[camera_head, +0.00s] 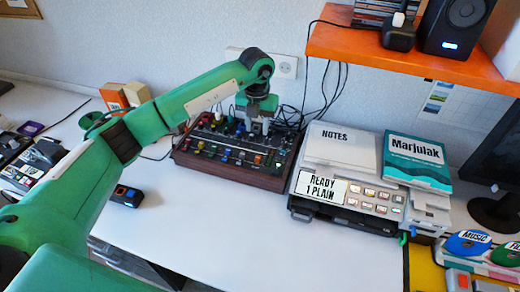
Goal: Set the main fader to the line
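A dark mixer panel (232,171) with a reddish-brown front edge stands on the white table near the wall. Several small coloured knobs or fader caps sit on it. The main fader and its line are too small to tell apart. My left gripper (257,128) reaches over the rear middle of the panel and points down. Its fingertips are small and partly lost among the controls, so I cannot tell whether they are open or touch a cap. My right gripper is not in view.
A printer-like device (350,192) with a "READY 1 PLAIN" display stands right of the mixer, with a notes pad (340,143) and a teal book (417,160) on top. An orange shelf (420,62) overhangs at upper right. The front middle table is clear.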

